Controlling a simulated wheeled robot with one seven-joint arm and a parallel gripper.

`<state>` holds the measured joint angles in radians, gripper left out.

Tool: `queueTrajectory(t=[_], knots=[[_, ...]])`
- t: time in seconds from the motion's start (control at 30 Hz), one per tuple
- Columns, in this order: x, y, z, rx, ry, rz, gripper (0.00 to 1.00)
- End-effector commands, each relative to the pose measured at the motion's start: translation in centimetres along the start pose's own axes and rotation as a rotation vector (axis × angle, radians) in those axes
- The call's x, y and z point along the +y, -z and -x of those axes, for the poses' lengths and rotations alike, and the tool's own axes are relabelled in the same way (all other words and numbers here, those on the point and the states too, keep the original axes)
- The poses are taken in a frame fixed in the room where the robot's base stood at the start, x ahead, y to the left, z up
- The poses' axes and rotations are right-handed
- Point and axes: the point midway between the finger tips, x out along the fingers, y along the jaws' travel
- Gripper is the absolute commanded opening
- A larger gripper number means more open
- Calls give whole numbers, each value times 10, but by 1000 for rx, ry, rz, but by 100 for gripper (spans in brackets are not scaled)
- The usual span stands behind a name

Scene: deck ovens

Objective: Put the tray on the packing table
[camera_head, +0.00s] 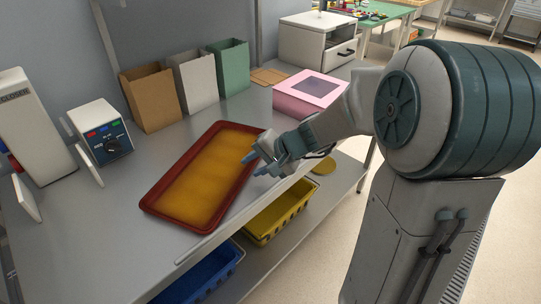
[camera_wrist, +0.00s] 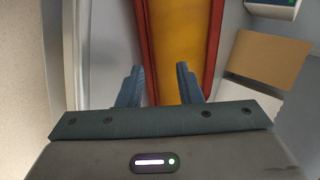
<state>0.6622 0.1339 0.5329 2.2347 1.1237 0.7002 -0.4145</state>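The tray (camera_head: 158,206) is a long rectangle with a dark red rim and a yellow-orange inside. It lies flat on the grey metal packing table (camera_head: 108,240), near the front edge. My gripper (camera_head: 256,164) is at the tray's right end, by its front rim. In the wrist view, my gripper (camera_wrist: 158,72) has its two blue fingers spread apart with nothing held between them. The tray's red rim (camera_wrist: 146,50) and yellow inside show beyond the fingers. I cannot tell whether a finger touches the rim.
Brown, white and green paper bags (camera_head: 193,82) stand along the wall. A pink box (camera_head: 308,94) sits right of the tray, and a sealer-like device (camera_head: 101,132) stands left. Yellow (camera_head: 279,212) and blue (camera_head: 208,277) crates sit on the shelf below. Bare table lies left of the tray.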

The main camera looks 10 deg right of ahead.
Motion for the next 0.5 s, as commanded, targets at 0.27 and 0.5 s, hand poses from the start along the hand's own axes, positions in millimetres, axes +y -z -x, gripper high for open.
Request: queueTrajectory(t=[0.27,0.5], knots=[[-1,1,59,6,0,0,32],[0,0,95,2,-1,0,32]])
